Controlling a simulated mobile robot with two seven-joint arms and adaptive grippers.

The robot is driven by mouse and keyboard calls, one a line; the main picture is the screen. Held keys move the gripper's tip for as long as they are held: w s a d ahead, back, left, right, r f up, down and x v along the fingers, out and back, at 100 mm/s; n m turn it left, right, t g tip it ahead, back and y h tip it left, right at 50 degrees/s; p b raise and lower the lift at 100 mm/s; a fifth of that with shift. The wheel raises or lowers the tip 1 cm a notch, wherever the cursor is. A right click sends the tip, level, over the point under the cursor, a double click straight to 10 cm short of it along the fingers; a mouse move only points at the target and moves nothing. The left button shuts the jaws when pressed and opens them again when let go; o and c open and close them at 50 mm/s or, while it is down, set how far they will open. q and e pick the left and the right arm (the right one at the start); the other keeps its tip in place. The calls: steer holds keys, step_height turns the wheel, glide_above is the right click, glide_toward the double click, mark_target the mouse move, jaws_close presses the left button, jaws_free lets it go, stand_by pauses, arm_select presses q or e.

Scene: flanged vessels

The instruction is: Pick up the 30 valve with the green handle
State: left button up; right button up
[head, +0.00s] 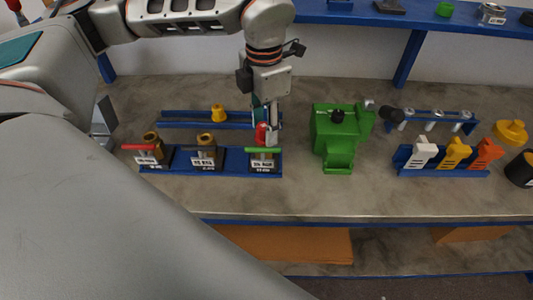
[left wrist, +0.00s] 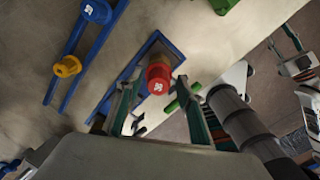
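The valve with the green handle (head: 264,151) stands upright at the right end of the front blue rack (head: 222,171). A red numbered cap (head: 261,131) shows just above it; it appears to sit on top of the valve. My left gripper (head: 267,127) is right over this valve. In the left wrist view the left gripper (left wrist: 155,95) is open, with a finger on either side of the red cap (left wrist: 158,78) and gaps beside it. The green handle (left wrist: 183,97) shows next to the right finger. The valve's body is mostly hidden there. What looks like my right gripper (left wrist: 300,65) is partly in the left wrist view.
A red-handled valve (head: 146,150) and another valve (head: 205,150) stand left on the same rack. A back blue rack (head: 185,124) carries a yellow cap (head: 217,113) and a blue cap (left wrist: 97,10). A green machine (head: 336,138) stands close to the right.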

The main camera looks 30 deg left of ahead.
mark_target(264, 144)
arm_select(q)
steer(key=shift+s+f, duration=0.1)
steer(key=shift+f, duration=0.75)
steer(key=shift+a+f, duration=0.1)
steer(key=shift+f, duration=2.3)
jaws_close()
